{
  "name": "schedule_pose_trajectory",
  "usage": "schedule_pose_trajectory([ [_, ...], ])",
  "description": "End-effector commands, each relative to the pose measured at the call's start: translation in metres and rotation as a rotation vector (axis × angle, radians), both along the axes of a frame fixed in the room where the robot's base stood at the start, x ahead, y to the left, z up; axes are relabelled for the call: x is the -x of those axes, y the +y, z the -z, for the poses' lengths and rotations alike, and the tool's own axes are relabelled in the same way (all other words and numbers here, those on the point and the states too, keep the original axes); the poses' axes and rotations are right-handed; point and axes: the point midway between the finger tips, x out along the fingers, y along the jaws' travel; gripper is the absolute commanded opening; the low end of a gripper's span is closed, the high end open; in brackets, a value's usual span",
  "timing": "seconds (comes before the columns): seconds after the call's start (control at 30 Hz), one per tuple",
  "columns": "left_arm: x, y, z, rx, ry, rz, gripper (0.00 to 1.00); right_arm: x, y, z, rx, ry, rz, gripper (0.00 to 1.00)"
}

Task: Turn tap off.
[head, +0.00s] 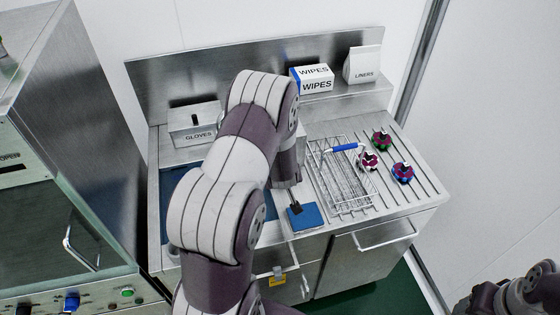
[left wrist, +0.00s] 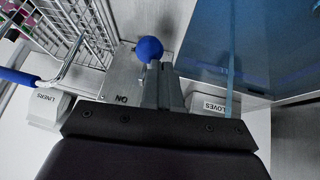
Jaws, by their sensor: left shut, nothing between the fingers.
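A round blue knob (left wrist: 149,49) shows in the left wrist view, just beyond the fingertips of my left gripper (left wrist: 158,70). It sits by a metal plate (left wrist: 122,86) with an upside-down ON marking. Whether the fingers touch the knob, I cannot tell. In the head view my left gripper (head: 296,208) points down over the counter beside a blue square patch (head: 308,219); its fingers are shut and empty. My left arm hides the middle of the sink area and the tap in the head view. My right gripper is out of view; only part of my right arm shows at the lower right.
A wire rack (head: 342,190) with a blue handle stands right of the gripper. Several coloured knob-like parts (head: 402,172) lie on the ribbed drainer. A GLOVES box (head: 194,125), a WIPES box (head: 312,79) and a LINERS pack (head: 363,65) stand behind. A steel cabinet (head: 75,110) stands left.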

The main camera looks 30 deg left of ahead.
Motion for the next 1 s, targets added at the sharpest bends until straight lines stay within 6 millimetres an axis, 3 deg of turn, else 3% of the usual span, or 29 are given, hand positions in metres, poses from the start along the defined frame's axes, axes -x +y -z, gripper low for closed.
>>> schedule_pose_trajectory([
  [0.2, 0.005, -0.010, 0.047, -0.141, -0.123, 0.002, 0.00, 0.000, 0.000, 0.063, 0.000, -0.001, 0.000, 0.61],
  [0.33, 0.007, -0.011, 0.055, -0.263, -0.226, 0.001, 0.00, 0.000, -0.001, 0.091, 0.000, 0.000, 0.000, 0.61],
  [1.0, 0.005, -0.008, 0.091, -0.293, -0.252, -0.002, 0.00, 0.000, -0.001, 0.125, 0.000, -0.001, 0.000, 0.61],
])
